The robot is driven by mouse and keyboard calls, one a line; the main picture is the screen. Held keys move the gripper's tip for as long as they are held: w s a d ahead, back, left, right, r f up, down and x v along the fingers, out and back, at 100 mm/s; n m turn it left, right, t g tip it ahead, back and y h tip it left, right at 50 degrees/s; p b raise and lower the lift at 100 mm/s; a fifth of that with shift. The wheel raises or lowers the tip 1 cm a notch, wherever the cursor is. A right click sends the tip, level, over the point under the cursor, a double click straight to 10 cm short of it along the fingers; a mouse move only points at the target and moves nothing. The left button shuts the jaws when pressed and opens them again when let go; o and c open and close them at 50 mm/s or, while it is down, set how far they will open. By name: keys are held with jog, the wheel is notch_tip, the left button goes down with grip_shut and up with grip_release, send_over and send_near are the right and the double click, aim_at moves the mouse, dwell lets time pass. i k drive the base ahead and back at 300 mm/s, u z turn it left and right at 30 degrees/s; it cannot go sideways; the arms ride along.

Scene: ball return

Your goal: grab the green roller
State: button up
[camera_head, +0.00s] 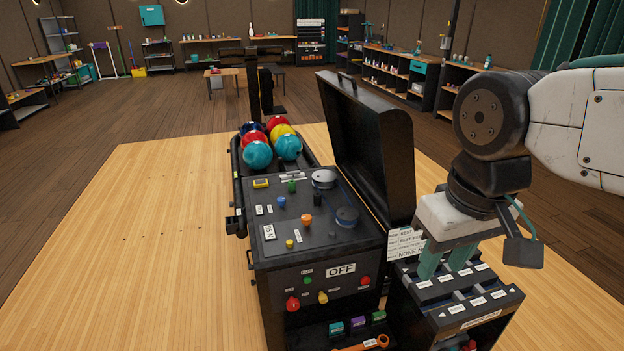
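A small green block-like piece (378,316), which may be the green roller, sits at the right end of a row in the low open shelf of the black machine (262,300). A purple piece (358,322) and a teal piece (335,328) are to its left. Their exact shape is too small to tell. My gripper (446,268) points down over the black labelled rack at the right, apart from the green piece. Its two teal fingers stand apart with no object visible between them. I cannot tell whether the fingertips touch the rack.
The black rack (470,300) stands right of the machine. The machine's raised lid (365,140) stands tall beside my arm. An orange wrench (362,344) lies below the pieces. Several coloured balls (257,155) rest behind the control panel. The wooden floor at left is clear.

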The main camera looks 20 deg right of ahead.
aim_at(291, 182)
jog(key=u, duration=0.8)
jog(key=k, duration=1.05)
jog(key=u, duration=1)
jog(key=i, duration=2.3)
jog(key=z, duration=0.55)
jog(key=i, duration=2.25)
jog(key=z, duration=1.5)
jog(key=i, duration=0.95)
jog(key=z, duration=1.6)
jog(key=i, duration=0.6)
jog(key=z, duration=0.4)
